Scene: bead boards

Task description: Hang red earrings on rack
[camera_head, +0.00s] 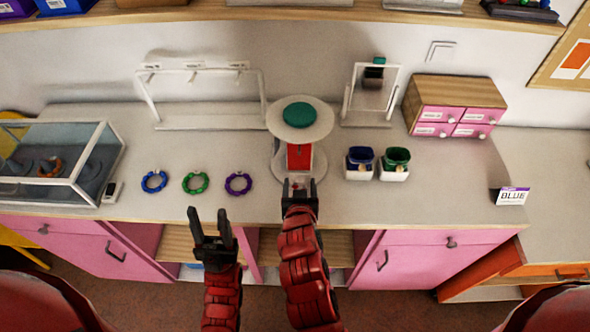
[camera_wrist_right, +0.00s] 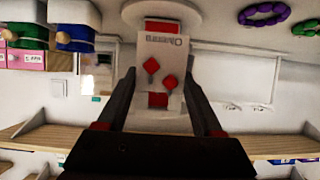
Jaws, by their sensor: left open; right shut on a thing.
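The red earrings (camera_wrist_right: 161,75) are two red diamond shapes on a pale printed card (camera_wrist_right: 160,50), upside down in the right wrist view. My right gripper (camera_head: 300,187) is shut on this card, in front of the round stand. In the head view the card is small and its earrings are hard to make out. A white rack (camera_head: 203,70) with small hooks along its top bar stands at the back left of the counter, apart from the card. My left gripper (camera_head: 212,222) is open and empty at the counter's front edge.
A round white stand (camera_head: 315,130) with a green top and red panel is just beyond my right gripper. Blue, green and purple bracelets (camera_head: 196,182) lie front left. Two pots (camera_head: 376,163), a mirror, pink drawers (camera_head: 441,122) and a glass case (camera_head: 99,190) are also on the counter.

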